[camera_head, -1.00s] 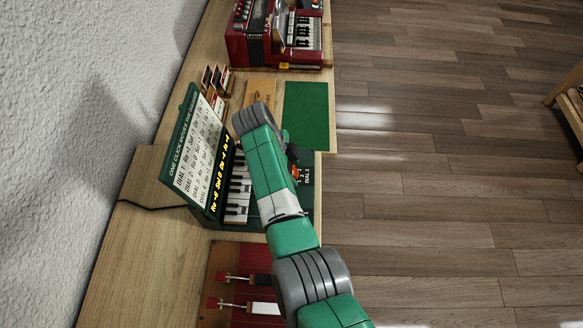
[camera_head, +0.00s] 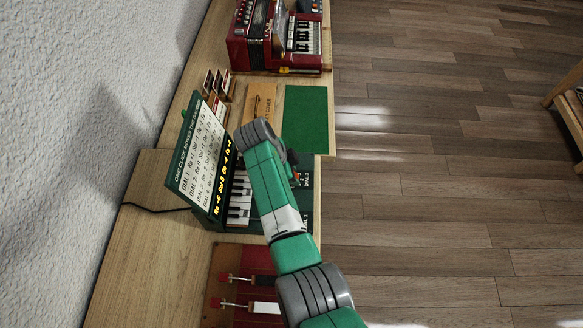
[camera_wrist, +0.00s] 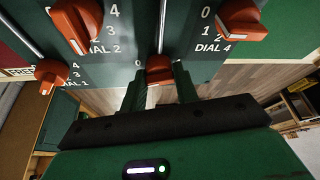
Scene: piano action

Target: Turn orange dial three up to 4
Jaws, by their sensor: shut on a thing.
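Orange dial three (camera_wrist: 159,69) sits on the dark green panel between dial 2 (camera_wrist: 77,24) and dial 4 (camera_wrist: 241,18) in the wrist view. My gripper (camera_wrist: 160,82) is shut on it, with a finger on each side. A "0" shows at its left; its other numbers and its exact setting are hidden. In the head view, my arm hides most of the dials and the gripper tips. The green piano box (camera_head: 218,218) carries a sign (camera_head: 199,148) listing the dials and a lit yellow readout line.
A red accordion (camera_head: 275,38), a green mat (camera_head: 305,119) and a red board with levers (camera_head: 245,280) share the wooden bench.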

